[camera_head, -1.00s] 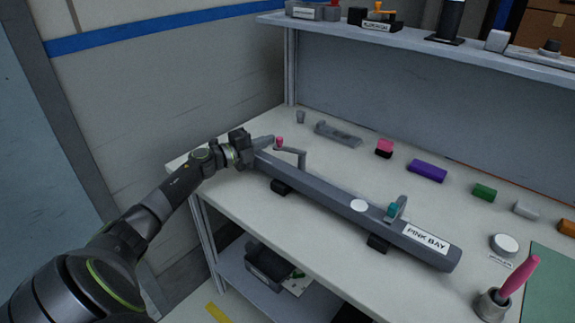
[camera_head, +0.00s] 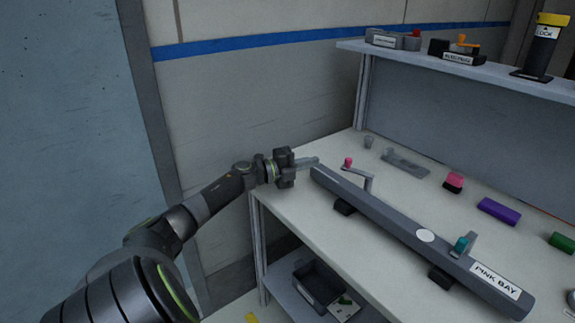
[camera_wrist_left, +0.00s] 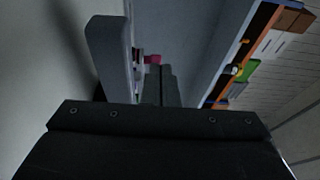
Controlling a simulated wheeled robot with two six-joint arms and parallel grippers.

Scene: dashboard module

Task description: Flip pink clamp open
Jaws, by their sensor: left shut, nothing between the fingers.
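The pink clamp (camera_head: 368,178) is a thin grey bent lever with a pink knob (camera_head: 348,162) at its raised left end. It stands on the left part of the long grey dashboard beam labelled PINK BAY (camera_head: 400,232). My left gripper (camera_head: 316,161) is shut and empty, left of the knob, with a visible gap between them in the head view. In the left wrist view the shut fingers (camera_wrist_left: 159,84) point ahead, and a pink patch (camera_wrist_left: 153,59) shows just beyond their tips. My right gripper is not in view.
A teal-knobbed clamp (camera_head: 462,244) stands near the beam's labelled end. Behind lie a grey bracket (camera_head: 405,164), a pink-and-black block (camera_head: 453,182) and a purple block (camera_head: 498,211). A shelf (camera_head: 450,62) with devices runs above the back. Left of the table is open space.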

